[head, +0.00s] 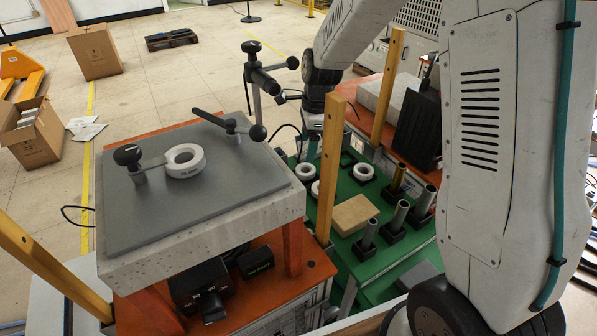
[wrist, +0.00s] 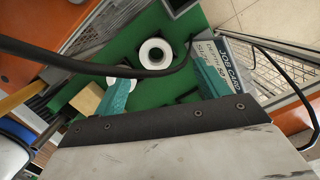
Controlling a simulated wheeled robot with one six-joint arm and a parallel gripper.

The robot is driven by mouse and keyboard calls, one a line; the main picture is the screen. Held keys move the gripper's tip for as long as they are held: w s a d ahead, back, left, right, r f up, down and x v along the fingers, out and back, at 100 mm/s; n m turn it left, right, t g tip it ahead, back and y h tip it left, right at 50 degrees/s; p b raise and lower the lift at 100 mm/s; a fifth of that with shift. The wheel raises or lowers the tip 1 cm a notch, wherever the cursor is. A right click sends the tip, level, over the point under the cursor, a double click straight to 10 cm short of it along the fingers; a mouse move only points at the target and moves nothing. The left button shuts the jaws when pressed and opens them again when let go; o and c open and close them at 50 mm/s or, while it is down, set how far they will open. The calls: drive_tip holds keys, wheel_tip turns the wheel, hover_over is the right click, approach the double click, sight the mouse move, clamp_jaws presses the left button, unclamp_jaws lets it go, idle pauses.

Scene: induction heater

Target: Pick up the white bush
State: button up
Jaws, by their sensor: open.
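White ring-shaped bushes show in the head view. Two stand out on the green bench, a left bush (head: 306,171) and a right bush (head: 363,172); a third bush (head: 315,188) is partly hidden by the yellow post. Another white bush (head: 184,160) lies on the grey plate. My gripper (head: 308,152) is above the green bench near the left bush, partly hidden by the post. In the wrist view my open gripper (wrist: 162,76) has teal fingers apart, with one white bush (wrist: 154,52) lying beyond and between them, not touched. Which bush this is I cannot tell.
Yellow posts (head: 331,165) stand along the green bench (head: 382,289). Upright metal cylinders (head: 399,218) and a tan block (head: 354,215) are to the right. The grey plate (head: 120,205) with its clamps is left. A black cable (wrist: 90,66) crosses the wrist view.

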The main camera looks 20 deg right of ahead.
sight(307, 166)
drive_tip(key=f, duration=0.7)
drive_tip(key=shift+s+a+f, duration=0.3)
drive_tip(key=shift+s+f, duration=0.05)
drive_tip(key=shift+f, duration=0.05)
drive_tip(key=c, duration=1.4)
